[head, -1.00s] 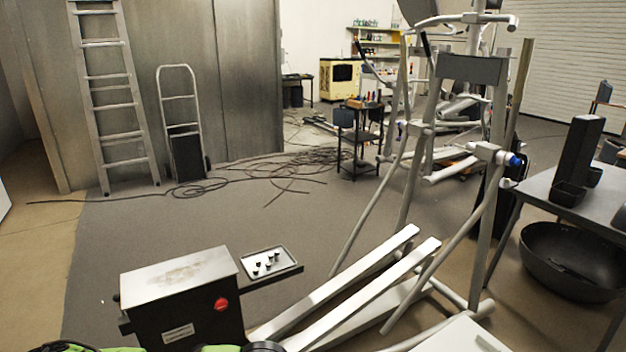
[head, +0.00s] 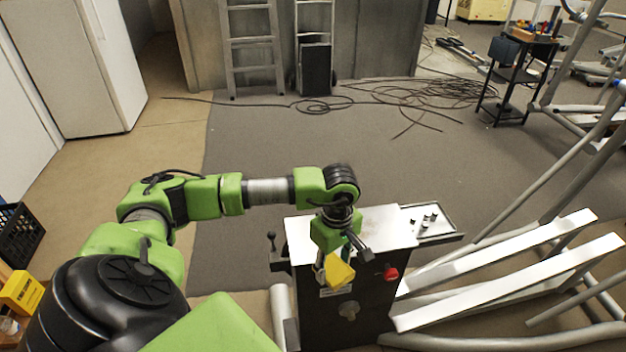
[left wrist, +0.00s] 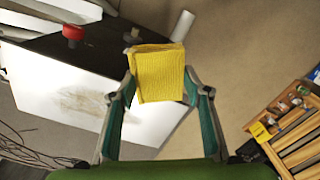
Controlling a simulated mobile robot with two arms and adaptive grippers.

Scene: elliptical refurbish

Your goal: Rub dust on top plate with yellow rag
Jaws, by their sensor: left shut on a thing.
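My left gripper (head: 345,250) is shut on the yellow rag (head: 339,271), which looks like a folded block. In the left wrist view the rag (left wrist: 160,72) sits between the two fingers of the gripper (left wrist: 160,95). The gripper is in front of and over the near edge of the top plate (head: 379,219), a pale flat plate on a black machine box (head: 345,318). A brownish dust patch (left wrist: 88,102) shows on the plate in the left wrist view, apart from the rag. In the head view the arm hides part of the plate. My right gripper is out of view.
A red knob (head: 391,273) is on the box's front. A small tray with several dark pieces (head: 430,222) is right of the plate. Pale elliptical rails (head: 510,260) extend further right. A wooden crate (left wrist: 290,125) shows right in the left wrist view.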

